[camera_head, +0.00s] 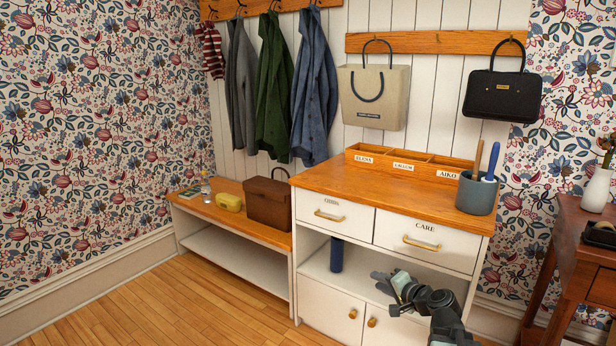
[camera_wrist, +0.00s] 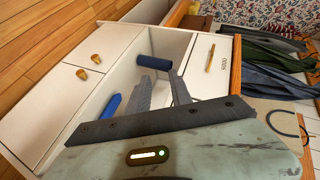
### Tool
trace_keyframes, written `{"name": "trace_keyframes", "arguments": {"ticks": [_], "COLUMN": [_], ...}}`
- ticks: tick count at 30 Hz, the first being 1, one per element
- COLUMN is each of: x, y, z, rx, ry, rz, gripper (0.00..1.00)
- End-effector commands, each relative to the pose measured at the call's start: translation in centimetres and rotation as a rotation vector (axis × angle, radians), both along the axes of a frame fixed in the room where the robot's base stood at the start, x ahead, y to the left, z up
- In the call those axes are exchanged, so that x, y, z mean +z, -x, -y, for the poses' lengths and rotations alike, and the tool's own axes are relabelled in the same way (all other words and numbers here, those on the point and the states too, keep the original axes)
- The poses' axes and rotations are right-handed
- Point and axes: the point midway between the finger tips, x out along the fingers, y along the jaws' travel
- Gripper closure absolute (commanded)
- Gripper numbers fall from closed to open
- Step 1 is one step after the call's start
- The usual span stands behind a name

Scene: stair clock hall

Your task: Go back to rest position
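My gripper (camera_head: 385,284) is in front of the right part of the cabinet's open shelf (camera_head: 318,268), below the CARE drawer (camera_head: 424,240). In the wrist view its two grey fingers (camera_wrist: 160,84) stand apart, with nothing between them. A dark blue cylinder (camera_head: 336,254) stands on the shelf to the left of my gripper; it also shows in the wrist view (camera_wrist: 155,62) beyond the fingertips. A bright blue object (camera_wrist: 108,106) is in the shelf space beside one finger, partly hidden; I cannot tell what it is.
The wooden cabinet top (camera_head: 350,183) carries a labelled organiser (camera_head: 415,165) and a grey cup (camera_head: 476,194) with tools. Both drawers and the doors (camera_head: 340,310) are shut. A low bench (camera_head: 205,211) stands left, a side table (camera_head: 575,245) right. The floor (camera_head: 190,300) at left is clear.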

Motion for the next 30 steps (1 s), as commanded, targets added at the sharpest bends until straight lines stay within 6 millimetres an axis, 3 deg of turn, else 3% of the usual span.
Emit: {"name": "trace_keyframes", "arguments": {"ticks": [1,3,6,9,12,15,19,21,26,30], "x": [-1.2,-3.3,-6.3,-9.5,-12.3,-13.9,-14.6,-11.4,-6.6,-1.5], "y": [0.4,1.7,4.2,7.6,11.0,13.9,18.0,18.2,18.2,18.1], "z": [-4.2,-8.8,-13.7,-16.5,-15.6,-11.9,-7.7,-7.9,-7.9,-8.0], "rx": [0.093,0.214,0.376,0.525,0.628,0.667,0.714,0.726,0.724,0.724], "ry": [0.062,0.158,0.307,0.48,0.655,0.789,0.912,0.903,0.901,0.9], "rz": [-0.04,-0.103,-0.201,-0.32,-0.466,-0.621,-0.837,-0.841,-0.838,-0.837], "gripper": [0.74,0.74,0.74,0.74,0.74,0.74,0.74,0.74,0.74,0.74]}}
